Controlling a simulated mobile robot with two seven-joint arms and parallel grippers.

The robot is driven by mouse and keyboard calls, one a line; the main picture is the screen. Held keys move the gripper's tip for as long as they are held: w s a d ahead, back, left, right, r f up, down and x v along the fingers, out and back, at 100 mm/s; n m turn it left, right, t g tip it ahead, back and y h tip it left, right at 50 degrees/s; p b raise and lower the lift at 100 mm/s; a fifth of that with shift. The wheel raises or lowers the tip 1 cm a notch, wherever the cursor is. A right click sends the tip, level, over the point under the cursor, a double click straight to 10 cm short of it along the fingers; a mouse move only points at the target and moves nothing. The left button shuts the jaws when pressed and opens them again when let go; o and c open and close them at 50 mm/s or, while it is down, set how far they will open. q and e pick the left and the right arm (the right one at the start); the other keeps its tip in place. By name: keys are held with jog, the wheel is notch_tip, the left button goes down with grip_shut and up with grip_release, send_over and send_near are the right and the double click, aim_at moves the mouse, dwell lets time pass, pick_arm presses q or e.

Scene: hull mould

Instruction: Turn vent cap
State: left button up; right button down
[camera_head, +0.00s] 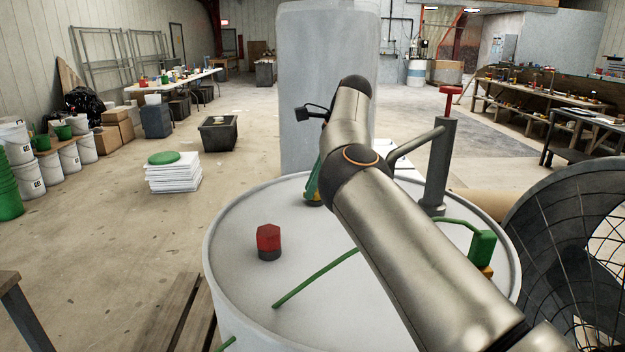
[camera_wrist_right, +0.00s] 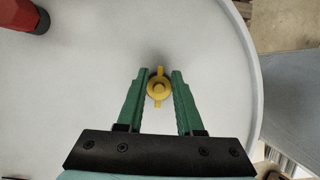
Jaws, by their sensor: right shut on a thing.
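The vent cap (camera_wrist_right: 159,88) is a small yellow round cap with a raised wing across it, on the white drum lid (camera_wrist_right: 90,70). The wing points up and down in the right wrist view. My right gripper (camera_wrist_right: 159,85) has its green fingers either side of the cap and is shut on it. My left gripper is not in view.
A red hexagonal cap (camera_head: 268,240) stands on the lid, left of my arm. A green hose (camera_head: 315,279) crosses the lid. A grey hand pump (camera_head: 440,165) with a red handle rises at the right. A large caged fan (camera_head: 565,235) stands close on the right.

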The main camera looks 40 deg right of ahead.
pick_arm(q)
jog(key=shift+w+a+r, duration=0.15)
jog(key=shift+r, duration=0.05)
pick_arm(e)
jog(key=shift+s+d+n, duration=0.1)
jog(key=shift+n, duration=0.2)
jog(key=c, duration=0.7)
grip_release()
jog(key=shift+o, duration=0.5)
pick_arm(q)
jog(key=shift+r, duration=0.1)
pick_arm(e)
jog(key=shift+r, duration=0.1)
jog(key=shift+d+r, duration=0.1)
jog(key=shift+r, duration=0.25)
pick_arm(q)
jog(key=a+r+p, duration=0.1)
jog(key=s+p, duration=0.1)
jog(key=p, duration=0.1)
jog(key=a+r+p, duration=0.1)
jog(key=p, duration=0.1)
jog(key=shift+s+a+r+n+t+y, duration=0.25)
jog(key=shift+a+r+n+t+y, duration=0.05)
pick_arm(e)
jog(key=v, duration=1.1)
jog(key=shift+d+r, duration=0.15)
jog(key=shift+r, duration=0.1)
